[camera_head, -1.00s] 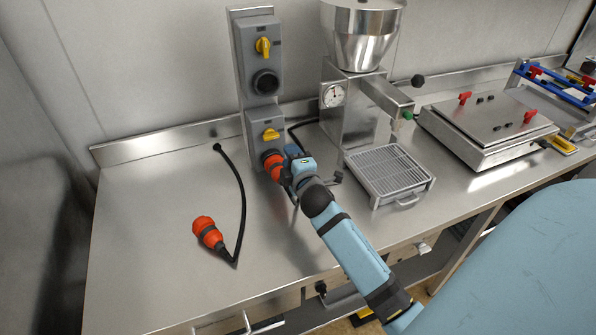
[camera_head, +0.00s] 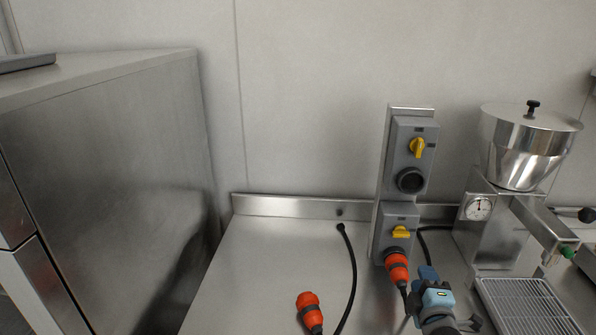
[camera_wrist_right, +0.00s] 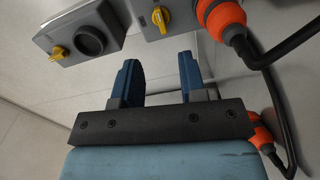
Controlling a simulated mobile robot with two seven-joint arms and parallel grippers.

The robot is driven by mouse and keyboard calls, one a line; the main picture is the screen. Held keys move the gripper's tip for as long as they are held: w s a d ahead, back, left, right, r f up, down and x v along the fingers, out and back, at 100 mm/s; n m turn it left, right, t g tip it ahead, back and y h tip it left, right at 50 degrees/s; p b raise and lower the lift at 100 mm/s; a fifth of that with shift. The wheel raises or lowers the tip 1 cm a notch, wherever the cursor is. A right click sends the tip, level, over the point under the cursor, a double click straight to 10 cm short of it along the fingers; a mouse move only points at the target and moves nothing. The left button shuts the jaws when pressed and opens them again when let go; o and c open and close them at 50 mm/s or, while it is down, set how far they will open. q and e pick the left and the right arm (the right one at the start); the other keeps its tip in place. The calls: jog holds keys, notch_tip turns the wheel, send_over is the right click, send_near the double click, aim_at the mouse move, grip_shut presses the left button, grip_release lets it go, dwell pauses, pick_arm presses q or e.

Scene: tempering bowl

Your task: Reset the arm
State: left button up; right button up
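My right gripper (camera_head: 430,276) is at the lower right of the head view, just right of the orange plug (camera_head: 397,267) seated in the lower socket box (camera_head: 396,220). In the right wrist view the two blue fingers (camera_wrist_right: 160,80) stand apart with nothing between them. The seated orange plug also shows there at the upper right (camera_wrist_right: 226,20), clear of the fingers. A second orange plug (camera_head: 309,308) lies loose on the steel counter (camera_head: 262,268), on a black cable. My left gripper is in neither view.
The upper socket box (camera_head: 410,150) has a yellow switch and an empty dark socket. A steel hopper machine (camera_head: 490,225) and a grated tray (camera_head: 522,305) stand to the right. A tall steel cabinet (camera_head: 110,180) stands at the left. The counter's left part is bare.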

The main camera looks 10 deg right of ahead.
jog(key=s+a+f+m+g+y, duration=0.25)
jog(key=s+a+m+g, duration=0.2)
jog(key=s, duration=0.45)
jog(key=s+a+f+m+g+y, duration=0.1)
jog(key=s+a+f+m+g, duration=0.3)
jog(key=s, duration=0.5)
jog(key=s+a+f+m+g+y, duration=0.25)
jog(key=s+a+g, duration=0.2)
jog(key=s, duration=0.35)
jog(key=w+a+f+t+y+p, duration=0.2)
jog(key=w+a+f+t+p, duration=0.2)
jog(key=f, duration=0.4)
jog(key=shift+w+a+f+n+t+y, duration=0.35)
jog(key=shift+w+a+t, duration=0.55)
jog(key=shift+t, duration=0.5)
